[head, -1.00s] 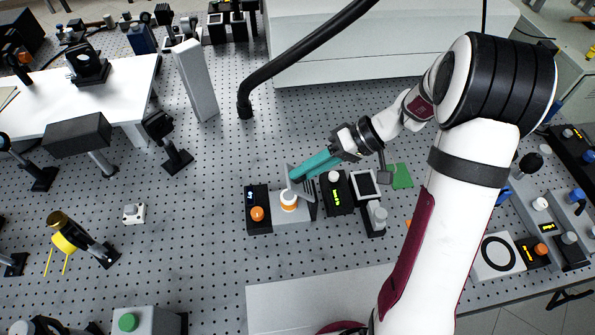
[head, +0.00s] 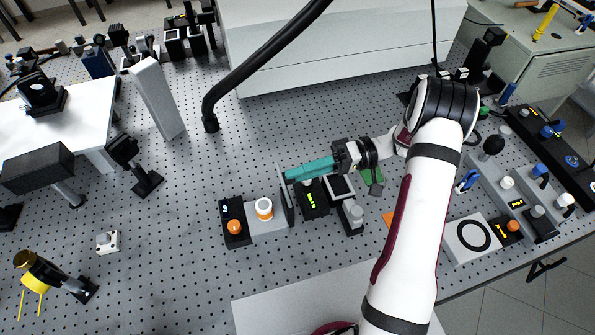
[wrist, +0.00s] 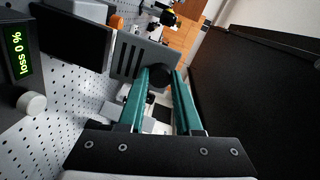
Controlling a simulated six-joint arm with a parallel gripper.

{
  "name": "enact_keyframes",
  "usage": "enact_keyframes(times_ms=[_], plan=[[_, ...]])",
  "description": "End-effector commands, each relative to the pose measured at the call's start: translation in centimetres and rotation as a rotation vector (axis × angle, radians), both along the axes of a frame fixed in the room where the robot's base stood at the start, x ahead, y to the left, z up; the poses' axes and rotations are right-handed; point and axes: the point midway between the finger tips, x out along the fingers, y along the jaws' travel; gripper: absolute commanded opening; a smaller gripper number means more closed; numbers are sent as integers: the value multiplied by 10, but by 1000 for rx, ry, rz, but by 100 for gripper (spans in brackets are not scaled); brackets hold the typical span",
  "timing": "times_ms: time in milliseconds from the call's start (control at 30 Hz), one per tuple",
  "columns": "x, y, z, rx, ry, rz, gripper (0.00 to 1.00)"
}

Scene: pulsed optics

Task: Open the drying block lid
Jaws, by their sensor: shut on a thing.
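The drying block (head: 268,215) is a grey block beside a black control unit with an orange knob (head: 235,227). A white vial-like piece with an orange band (head: 264,207) stands on its top, uncovered. The lid (head: 286,200) is a thin grey plate standing about upright at the block's right edge. In the wrist view the lid (wrist: 128,58) shows slots and a round black knob (wrist: 160,77). My gripper (head: 289,175) has teal fingers, seen also in the wrist view (wrist: 160,88), shut on the knob. The lid's hinge is not clear.
A black unit with a lit display (head: 312,199) and a unit with a white-topped square (head: 341,188) stand close right of the lid, below my gripper. A black hose (head: 211,112) hangs behind.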

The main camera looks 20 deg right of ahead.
Motion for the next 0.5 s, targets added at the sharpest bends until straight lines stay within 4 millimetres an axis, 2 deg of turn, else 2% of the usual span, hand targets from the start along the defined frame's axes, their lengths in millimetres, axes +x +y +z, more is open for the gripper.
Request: enact_keyframes(times_ms=[400, 433, 500], plan=[[-1, 0, -1, 6, 4, 4, 0], [-1, 0, -1, 6, 4, 5, 35], [-1, 0, -1, 6, 4, 4, 48]])
